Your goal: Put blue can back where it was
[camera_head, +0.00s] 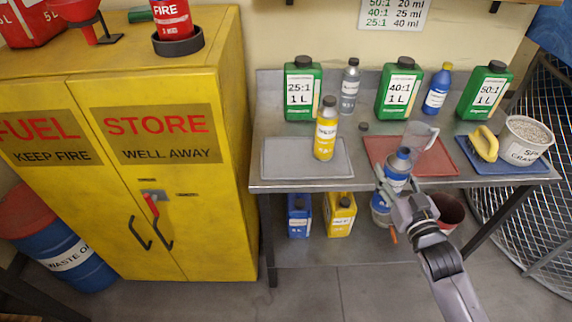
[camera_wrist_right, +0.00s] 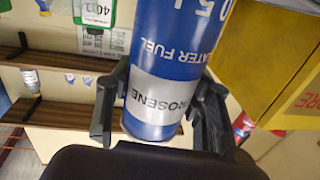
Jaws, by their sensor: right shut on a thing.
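The blue can (camera_head: 397,170) is in my right gripper (camera_head: 395,188), in front of the table's front edge near the red mat. In the right wrist view the blue can (camera_wrist_right: 165,75) fills the middle, with a blue and silver label reading partly "ater fuel" and "kerosene". The fingers of my right gripper (camera_wrist_right: 160,110) stand on both sides of it, shut on it. In the head view the can is upright or slightly tilted, its lower part partly hidden by the gripper. My left gripper is not in view.
The steel table (camera_head: 258,175) holds a grey mat (camera_head: 285,158) with a yellow bottle (camera_head: 326,130), a red mat (camera_head: 435,160) with a clear jug (camera_head: 417,140), and a blue mat (camera_head: 500,168) with a tub (camera_head: 525,142). Green containers (camera_head: 302,90) and a small blue bottle (camera_head: 438,92) stand behind.

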